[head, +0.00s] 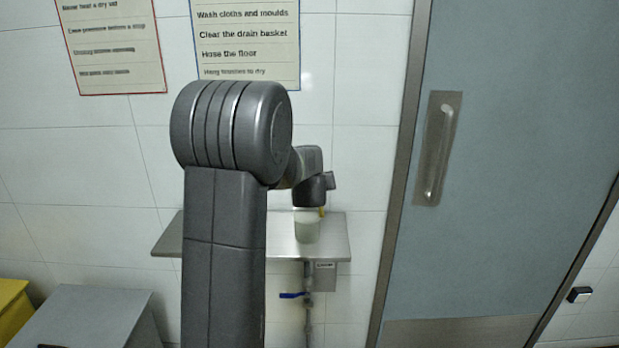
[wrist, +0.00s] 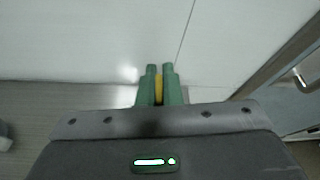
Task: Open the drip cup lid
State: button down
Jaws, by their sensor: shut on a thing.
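The drip cup (head: 306,230), a pale, cloudy cup, stands upright on the steel wall shelf, partly under the end of my arm. My gripper (wrist: 159,72) shows in the wrist view as two green fingers, shut on a thin yellow tab (wrist: 159,88). In the head view, a bit of yellow (head: 322,211) shows at the cup's upper right, just below my wrist. I cannot tell the lid apart from the cup, nor whether it is raised, because my wrist covers the top. The cup is hidden in the wrist view.
The steel shelf (head: 335,250) is bare around the cup. Below it are a pipe with a blue valve handle (head: 292,295) and a small grey box (head: 325,276). A blue-grey door (head: 500,150) stands at right. A grey box and a yellow bin (head: 12,310) are at lower left.

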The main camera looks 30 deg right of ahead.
jog(key=s+d+m, duration=0.1)
jog(key=d+y+p, duration=0.1)
jog(key=d, duration=0.1)
jog(key=shift+s+m+t, duration=0.3)
jog(key=shift+s+m, duration=0.1)
jog(key=shift+s+d+p, duration=0.15)
jog(key=shift+p, duration=0.15)
jog(key=c, duration=1.6)
grip_release()
jog(key=shift+d, duration=0.2)
jog(key=shift+a, duration=0.2)
jog(key=b+v, duration=0.1)
jog(key=v, duration=1.2)
jog(key=shift+s, duration=0.45)
jog(key=shift+w+r, duration=0.1)
